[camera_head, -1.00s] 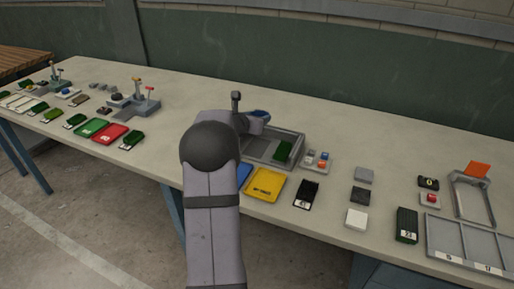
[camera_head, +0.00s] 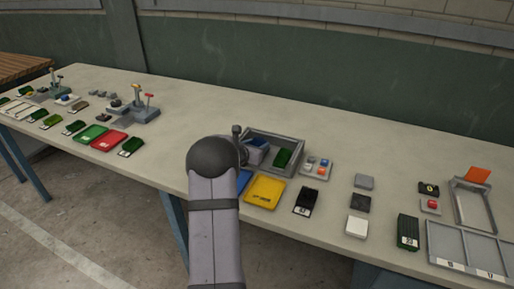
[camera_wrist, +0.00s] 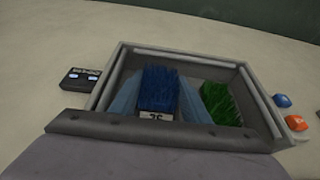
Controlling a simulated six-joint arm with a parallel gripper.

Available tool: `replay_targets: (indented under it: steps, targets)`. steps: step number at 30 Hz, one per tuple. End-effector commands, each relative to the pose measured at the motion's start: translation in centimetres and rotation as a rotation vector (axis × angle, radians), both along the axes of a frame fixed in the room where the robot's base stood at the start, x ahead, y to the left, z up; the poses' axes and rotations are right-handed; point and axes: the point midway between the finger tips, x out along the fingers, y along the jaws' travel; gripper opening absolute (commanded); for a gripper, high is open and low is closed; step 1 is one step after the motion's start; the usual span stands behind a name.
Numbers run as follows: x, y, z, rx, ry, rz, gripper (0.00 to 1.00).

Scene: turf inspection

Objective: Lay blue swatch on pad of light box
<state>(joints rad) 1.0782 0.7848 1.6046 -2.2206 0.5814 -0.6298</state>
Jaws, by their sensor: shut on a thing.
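My gripper (camera_head: 254,155) is shut on the blue swatch (camera_head: 258,143) over the left part of a grey open-topped box, which may be the light box (camera_head: 299,160). In the wrist view the blue swatch (camera_wrist: 158,88) shows bristly blue pile and a white number label, between the two bluish fingers of my gripper (camera_wrist: 157,100). The box's grey rim (camera_wrist: 185,53) surrounds it in that view. A green swatch (camera_wrist: 222,103) lies in the right part of the box. I cannot tell whether the blue swatch touches the floor of the box; no separate pad is clearly visible.
A panel with coloured buttons (camera_head: 317,168) stands right of the box. A yellow tray (camera_head: 265,191) and a black numbered swatch (camera_head: 308,200) lie in front. A small black device (camera_wrist: 82,78) sits left of the box. The table behind the box is clear.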

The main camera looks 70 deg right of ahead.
Motion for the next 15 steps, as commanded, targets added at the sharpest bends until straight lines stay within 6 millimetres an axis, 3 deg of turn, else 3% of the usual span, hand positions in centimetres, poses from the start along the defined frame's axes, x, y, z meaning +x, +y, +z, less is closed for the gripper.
replay_targets:
  steps: [15]
  targets:
    - [0.02,-0.01,-1.21,-0.001,-0.001,0.001,0.22]
